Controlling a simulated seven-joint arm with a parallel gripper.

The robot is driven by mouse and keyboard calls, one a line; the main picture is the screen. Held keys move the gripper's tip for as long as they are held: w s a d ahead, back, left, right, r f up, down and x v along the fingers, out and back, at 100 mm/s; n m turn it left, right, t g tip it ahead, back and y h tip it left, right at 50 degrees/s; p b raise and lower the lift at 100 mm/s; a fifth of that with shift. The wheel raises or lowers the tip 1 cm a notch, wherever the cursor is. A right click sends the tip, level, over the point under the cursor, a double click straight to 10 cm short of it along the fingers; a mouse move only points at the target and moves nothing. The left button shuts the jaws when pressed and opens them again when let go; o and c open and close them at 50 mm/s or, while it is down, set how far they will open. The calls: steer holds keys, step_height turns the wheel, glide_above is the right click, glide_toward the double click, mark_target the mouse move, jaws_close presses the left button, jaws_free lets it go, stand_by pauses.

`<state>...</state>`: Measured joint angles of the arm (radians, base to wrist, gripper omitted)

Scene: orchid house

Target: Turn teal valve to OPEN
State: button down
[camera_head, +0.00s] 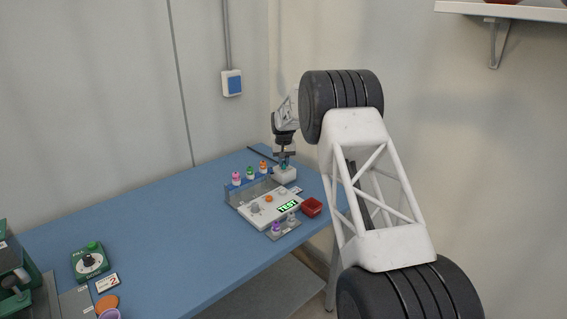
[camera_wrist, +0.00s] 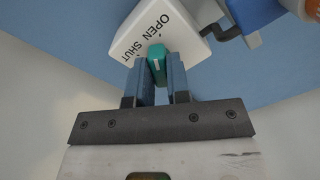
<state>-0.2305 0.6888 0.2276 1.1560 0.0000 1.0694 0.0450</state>
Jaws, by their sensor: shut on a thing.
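The teal valve (camera_wrist: 157,64) is a small teal handle with a white line, on a white block (camera_wrist: 190,38) printed OPEN and SHUT. In the head view the white block (camera_head: 285,176) stands near the far right end of the bench. My gripper (camera_wrist: 159,80) is shut on the teal handle, with one blue finger on each side of it. I cannot tell for sure which word the white line points to. In the head view my gripper (camera_head: 284,161) comes down on the block from above, and it hides much of the handle.
A white panel (camera_head: 258,212) with a lit green TEST display stands just in front of the block. A red tray (camera_head: 312,207) is beside it. Several coloured-cap bottles (camera_head: 250,175) stand to the left on a rack. The blue bench (camera_head: 160,220) is clear in the middle.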

mark_target(284, 163)
steer(key=shift+m, duration=1.1)
steer(key=c, duration=1.1)
jaws_free()
steer(key=shift+r, duration=0.15)
steer(key=shift+r, duration=3.8)
steer(key=shift+r, duration=0.1)
